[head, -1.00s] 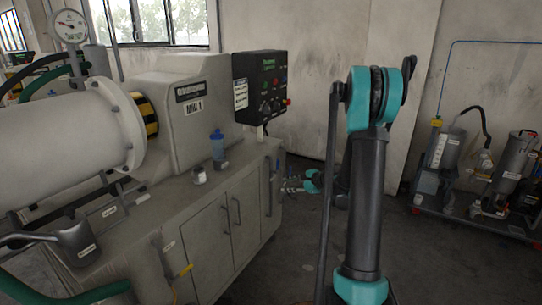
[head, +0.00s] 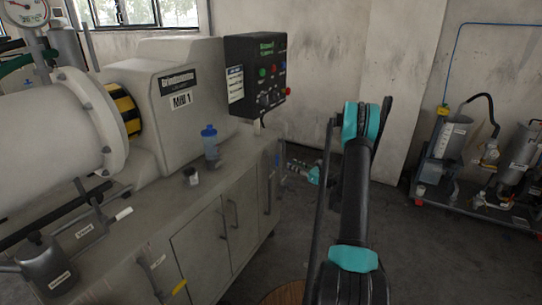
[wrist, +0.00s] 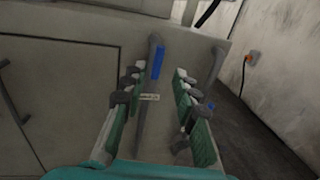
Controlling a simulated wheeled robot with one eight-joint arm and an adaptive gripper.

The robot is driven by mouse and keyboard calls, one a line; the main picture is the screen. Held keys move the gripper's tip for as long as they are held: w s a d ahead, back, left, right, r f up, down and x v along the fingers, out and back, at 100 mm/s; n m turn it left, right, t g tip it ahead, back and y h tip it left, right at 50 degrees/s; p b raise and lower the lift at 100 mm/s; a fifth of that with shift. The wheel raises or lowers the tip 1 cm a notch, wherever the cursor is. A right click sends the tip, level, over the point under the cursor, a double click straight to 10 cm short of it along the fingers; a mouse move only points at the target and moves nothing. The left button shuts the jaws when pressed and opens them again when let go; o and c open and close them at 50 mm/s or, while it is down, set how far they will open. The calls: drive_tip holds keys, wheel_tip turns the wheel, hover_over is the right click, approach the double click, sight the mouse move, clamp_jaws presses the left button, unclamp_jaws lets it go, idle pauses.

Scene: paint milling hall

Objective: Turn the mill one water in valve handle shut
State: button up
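Mill 1 (head: 183,85) stands on a grey cabinet (head: 190,215) at the left of the head view. A blue valve handle (wrist: 159,62) on an upright grey pipe shows in the wrist view, above a small white label (wrist: 149,97) too blurred to read. A small blue piece, likely the same handle, shows at the cabinet's right end in the head view (head: 277,160). My gripper (wrist: 158,74) is open, its green-padded fingers on either side of the pipe and label in the picture. Contact cannot be told. In the head view my gripper (head: 303,171) is small beside the cabinet end.
A black control box (head: 256,75) stands above the cabinet's right end. A cart with canisters (head: 450,138) stands at right.

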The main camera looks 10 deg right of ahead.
drive_tip(key=x, duration=1.5)
drive_tip(key=shift+c, duration=0.6)
clamp_jaws()
